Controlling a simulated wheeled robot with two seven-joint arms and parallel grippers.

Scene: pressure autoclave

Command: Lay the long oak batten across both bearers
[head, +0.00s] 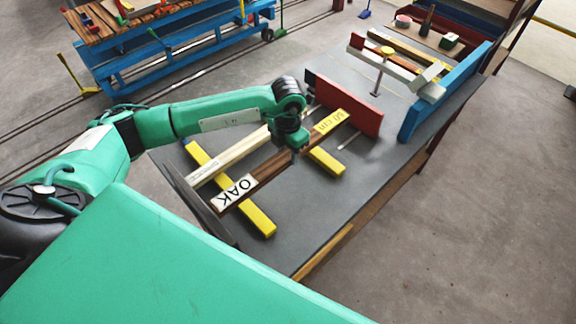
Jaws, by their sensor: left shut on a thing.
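The long oak batten (270,168) is dark brown, with a white "OAK" label at its near left end and a yellow "60 cm" label at its far end. My left gripper (296,150) is shut on it near the middle; the fingertips are mostly hidden by the wrist. Two yellow bearers lie on the grey bench top: the left bearer (257,218) and the shorter-looking right bearer (327,161). The batten passes over the left bearer in the picture, and its far half runs past the right bearer's upper end. I cannot tell whether it touches either. My right gripper is not in view.
A pale batten (232,157) lies behind the oak one. A red board (350,108) stands close to the oak batten's far end. A blue board (443,92) and a clamp-like frame (383,60) are farther right. The bench's front area (310,215) is clear.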

